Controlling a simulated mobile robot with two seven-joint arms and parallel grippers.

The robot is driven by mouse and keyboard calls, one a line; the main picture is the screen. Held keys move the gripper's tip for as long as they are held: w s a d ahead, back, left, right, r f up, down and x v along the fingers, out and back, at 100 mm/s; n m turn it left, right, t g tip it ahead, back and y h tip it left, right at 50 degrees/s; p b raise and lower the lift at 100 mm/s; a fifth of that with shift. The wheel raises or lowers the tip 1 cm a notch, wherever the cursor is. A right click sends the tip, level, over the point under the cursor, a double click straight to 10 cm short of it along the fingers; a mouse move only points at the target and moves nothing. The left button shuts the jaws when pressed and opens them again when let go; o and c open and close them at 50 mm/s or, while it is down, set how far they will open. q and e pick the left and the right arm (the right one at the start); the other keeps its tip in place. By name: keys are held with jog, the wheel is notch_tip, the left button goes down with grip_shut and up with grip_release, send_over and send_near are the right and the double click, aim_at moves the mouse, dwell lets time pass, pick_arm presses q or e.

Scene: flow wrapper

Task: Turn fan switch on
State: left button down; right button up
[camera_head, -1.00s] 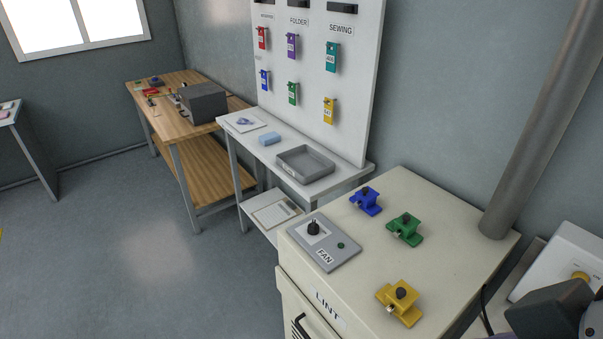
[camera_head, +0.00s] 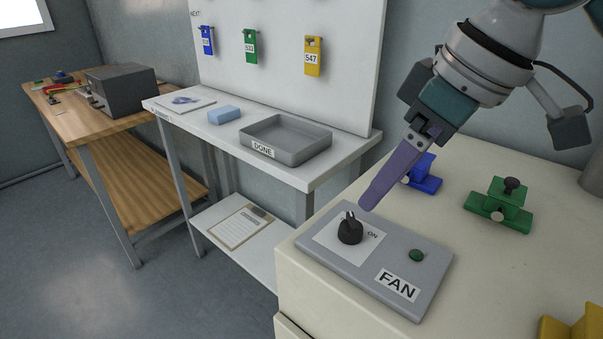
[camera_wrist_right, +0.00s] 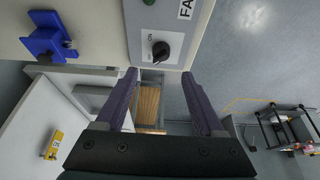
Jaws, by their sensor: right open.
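The grey fan panel (camera_head: 330,262) lies on top of the cream cabinet. Its black rotary knob (camera_head: 350,230) stands on a white plate marked ON, with a dark green button (camera_head: 416,255) and a FAN label beside it. My right gripper (camera_head: 365,205) reaches in from the upper right, its fingertips just above and right of the knob, apart from it. In the right wrist view the purple fingers (camera_wrist_right: 164,85) are spread and empty, and the knob (camera_wrist_right: 161,51) shows beyond the fingertips, between their lines. My left gripper is not in view.
Blue (camera_head: 424,175), green (camera_head: 498,205) and yellow (camera_head: 575,325) clamp-like blocks stand on the cream cabinet (camera_head: 460,155). A white table with a grey DONE tray (camera_head: 287,140) and a blue block (camera_head: 224,115) is behind. A pegboard with tags rises above it.

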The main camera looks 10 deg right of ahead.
aim_at(357, 222)
jog(key=b+x, duration=0.1)
jog(key=x, duration=0.7)
jog(key=shift+a+f, duration=0.1)
jog(key=shift+f, duration=0.3)
grip_shut()
